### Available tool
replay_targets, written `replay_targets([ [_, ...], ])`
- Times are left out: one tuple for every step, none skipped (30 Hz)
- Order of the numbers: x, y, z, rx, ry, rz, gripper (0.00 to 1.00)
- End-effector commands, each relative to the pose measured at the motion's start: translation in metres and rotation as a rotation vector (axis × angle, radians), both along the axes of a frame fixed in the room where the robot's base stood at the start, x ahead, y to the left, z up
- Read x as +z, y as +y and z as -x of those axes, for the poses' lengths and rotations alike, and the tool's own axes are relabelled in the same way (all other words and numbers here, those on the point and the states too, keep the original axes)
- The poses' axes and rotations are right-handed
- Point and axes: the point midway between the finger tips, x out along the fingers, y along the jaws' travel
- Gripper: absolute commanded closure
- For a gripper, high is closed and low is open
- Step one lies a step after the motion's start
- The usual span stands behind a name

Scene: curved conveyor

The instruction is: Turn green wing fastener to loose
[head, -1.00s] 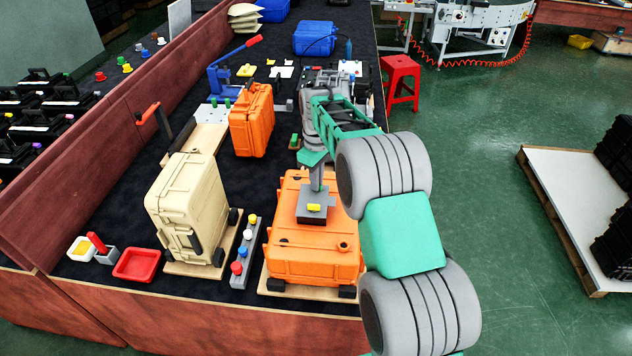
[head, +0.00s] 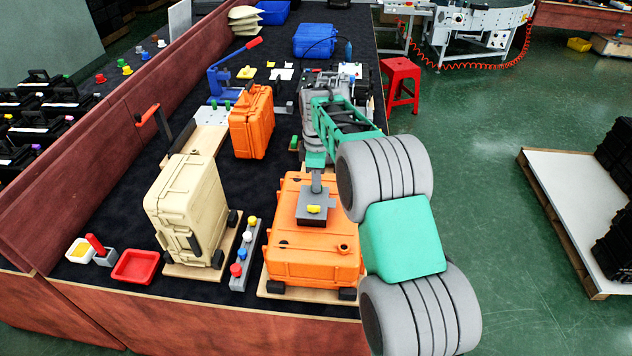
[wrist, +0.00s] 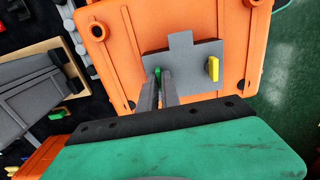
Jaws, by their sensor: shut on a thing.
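The green wing fastener (wrist: 158,73) shows as a small patch of green between my fingertips in the wrist view. It sits on a grey plate (wrist: 192,58) on top of the orange case (wrist: 130,30). My gripper (wrist: 160,82) is shut on the green wing fastener, and its fingers hide most of it. A yellow wing fastener (wrist: 213,69) stands on the same plate, to the right of my fingers. In the head view the orange case (head: 300,262) lies flat near the table's front. The yellow fastener (head: 314,209) shows there, but the green one is hidden behind my arm.
A beige case (head: 185,210) stands upright to the left. Between them is a grey rack (head: 240,272) of coloured knobs. A red tray (head: 135,267) is at front left. Another orange case (head: 252,120) stands farther back. Dark table surface is clear around the middle.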

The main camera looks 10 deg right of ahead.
Motion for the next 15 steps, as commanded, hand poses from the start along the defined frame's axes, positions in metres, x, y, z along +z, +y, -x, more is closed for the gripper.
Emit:
replay_targets([
  [0.0017, 0.0001, -0.0013, 0.002, -0.005, 0.000, 1.00],
  [0.0017, 0.0001, -0.0013, 0.002, -0.005, 0.000, 1.00],
  [0.0017, 0.0001, -0.0013, 0.002, -0.005, 0.000, 1.00],
  [0.0017, 0.0002, -0.0013, 0.002, -0.005, 0.000, 1.00],
  [0.0017, 0.0002, -0.0013, 0.002, -0.005, 0.000, 1.00],
  [0.0017, 0.0002, -0.0013, 0.002, -0.005, 0.000, 1.00],
  [0.0018, 0.0002, -0.0013, 0.002, -0.005, 0.000, 1.00],
  [0.0018, 0.0002, -0.0013, 0.002, -0.005, 0.000, 1.00],
  [0.0018, 0.0002, -0.0013, 0.002, -0.005, 0.000, 0.91],
  [0.0018, 0.0002, -0.0013, 0.001, -0.005, 0.000, 0.88],
  [0.0017, 0.0002, -0.0012, 0.001, -0.004, -0.001, 0.86],
  [0.0015, 0.0002, -0.0011, 0.001, -0.004, -0.001, 0.82],
  [0.0013, 0.0001, -0.0010, 0.001, -0.004, 0.000, 0.80],
  [0.0012, 0.0001, -0.0009, 0.001, -0.003, 0.000, 0.77],
  [0.0010, 0.0001, -0.0008, 0.000, -0.003, 0.000, 0.74],
])
